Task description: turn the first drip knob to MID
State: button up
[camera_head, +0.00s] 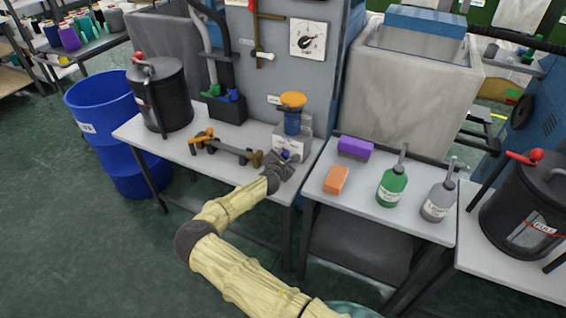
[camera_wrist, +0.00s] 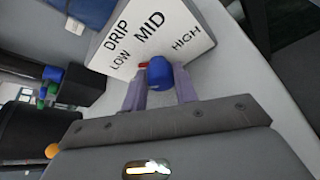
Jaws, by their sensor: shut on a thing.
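The drip knob (camera_wrist: 157,71) is a small blue knob at the lower edge of a white plate (camera_wrist: 150,35) marked DRIP, LOW, MID and HIGH. A red mark shows at its left side, toward LOW. My gripper (camera_wrist: 160,82) is shut on the knob, one finger on each side. In the head view, my gripper (camera_head: 280,160) reaches the front of an oiler with an orange cap (camera_head: 293,99) and blue body (camera_head: 292,122). The knob there is a small blue spot (camera_head: 285,155), partly hidden by my gripper.
A black can (camera_head: 160,100) and an orange-handled tool (camera_head: 200,137) share the table (camera_head: 180,150). A purple block (camera_head: 355,147), orange block (camera_head: 336,180), green bottle (camera_head: 392,186) and grey bottle (camera_head: 438,200) stand on the table to the right. A blue barrel (camera_head: 105,125) stands left.

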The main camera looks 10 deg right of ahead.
jog(key=shift+f+m+t+y+b, duration=0.15)
jog(key=shift+m+t+y+b, duration=0.4)
jog(key=shift+m+b, duration=0.4)
jog(key=o, duration=1)
jog(key=shift+c, duration=0.2)
jog(key=shift+s, duration=0.1)
jog(key=v, duration=1.7)
jog(key=shift+s+p, duration=0.2)
jog(key=shift+p, duration=0.25)
